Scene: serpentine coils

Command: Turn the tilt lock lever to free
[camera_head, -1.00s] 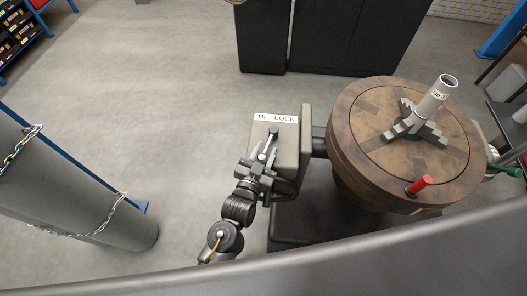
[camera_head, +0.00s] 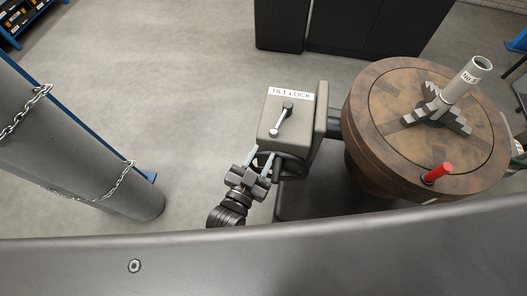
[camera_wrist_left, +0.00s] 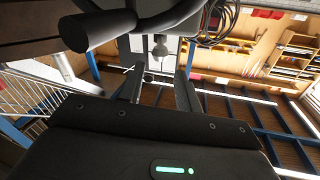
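The tilt lock lever (camera_head: 281,118) is a metal handle on the face of a grey box (camera_head: 306,120), under a white "TILT LOCK" label (camera_head: 291,94). Its pivot is toward the label and its knob points down and slightly left. My left gripper (camera_head: 262,157) is just below the box's lower edge, apart from the knob, its two fingers spread with nothing between them. In the left wrist view the open fingers (camera_wrist_left: 159,90) point toward the box, with a knob-like metal part (camera_wrist_left: 160,48) beyond them. My right gripper is out of view.
Right of the box stands a round brown table (camera_head: 390,135) with a grey chuck, an upright pipe (camera_head: 466,85) and a red handle (camera_head: 437,173). A large grey cylinder with chains (camera_head: 85,150) stands at the left. Open floor lies between it and the box.

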